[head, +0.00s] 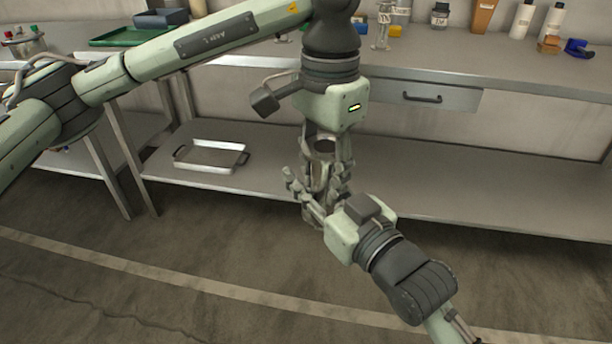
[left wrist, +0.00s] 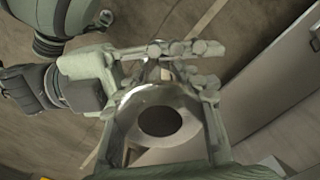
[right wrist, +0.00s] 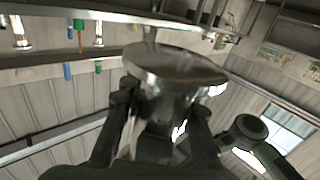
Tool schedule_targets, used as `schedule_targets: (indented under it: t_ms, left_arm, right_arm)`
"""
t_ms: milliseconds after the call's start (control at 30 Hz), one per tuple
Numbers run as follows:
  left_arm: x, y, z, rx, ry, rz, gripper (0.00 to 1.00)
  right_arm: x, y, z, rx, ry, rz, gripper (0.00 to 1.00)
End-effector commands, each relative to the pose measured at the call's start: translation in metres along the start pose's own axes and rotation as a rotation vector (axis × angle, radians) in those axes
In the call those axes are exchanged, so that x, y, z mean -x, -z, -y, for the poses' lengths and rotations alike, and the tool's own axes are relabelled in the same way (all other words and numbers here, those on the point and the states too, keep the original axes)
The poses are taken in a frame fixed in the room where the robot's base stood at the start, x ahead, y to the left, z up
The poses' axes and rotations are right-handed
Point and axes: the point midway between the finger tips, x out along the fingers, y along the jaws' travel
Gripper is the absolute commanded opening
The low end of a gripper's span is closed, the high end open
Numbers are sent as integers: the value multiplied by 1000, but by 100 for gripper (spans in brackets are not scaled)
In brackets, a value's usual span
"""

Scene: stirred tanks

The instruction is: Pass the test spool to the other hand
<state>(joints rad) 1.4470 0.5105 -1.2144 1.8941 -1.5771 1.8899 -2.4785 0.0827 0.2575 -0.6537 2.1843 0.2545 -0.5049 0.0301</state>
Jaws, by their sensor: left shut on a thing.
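The test spool (head: 316,176) is a shiny metal piece, upright in mid-air in front of the bench. In the left wrist view its ring-shaped end (left wrist: 185,103) with a dark round bore faces the camera. My left gripper (head: 325,190) points down from above and is shut on the spool. My right gripper (head: 308,188) reaches in from the lower right, its fingers on both sides of the spool. In the right wrist view the spool's wide flange (right wrist: 175,66) sits above the fingers, which look open around its body; contact is unclear.
The metal bench (head: 440,68) behind holds bottles, a green tray (head: 125,37) and a blue item (head: 578,47). A shallow metal tray (head: 211,156) lies on its lower shelf. The floor in front is clear.

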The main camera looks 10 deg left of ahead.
Motion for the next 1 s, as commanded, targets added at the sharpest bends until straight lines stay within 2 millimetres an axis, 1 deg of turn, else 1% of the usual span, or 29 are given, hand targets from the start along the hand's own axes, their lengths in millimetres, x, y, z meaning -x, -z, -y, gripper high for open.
schedule_targets:
  t_ms: [33, 133, 300, 333, 533, 867, 1000]
  left_arm:
    - [1, 2, 0, 2, 0, -8, 0]
    - [1, 2, 0, 3, 0, -9, 0]
    - [1, 3, 1, 5, 0, -11, 0]
    - [1, 3, 1, 5, 0, -12, 40]
    - [1, 3, 1, 5, 1, -12, 64]
    - [3, 3, 1, 3, 0, -10, 64]
    - [15, 3, 1, 3, 2, -11, 64]
  right_arm:
    - [0, 1, 3, -3, 6, -1, 14]
    - [0, 1, 4, -3, 7, -2, 1]
    - [0, 1, 5, -4, 9, -3, 0]
    - [0, 2, 5, -4, 9, -5, 0]
    - [0, 2, 5, -4, 9, -5, 0]
    - [0, 1, 4, -3, 7, -2, 0]
    - [0, 1, 3, -3, 6, -2, 0]
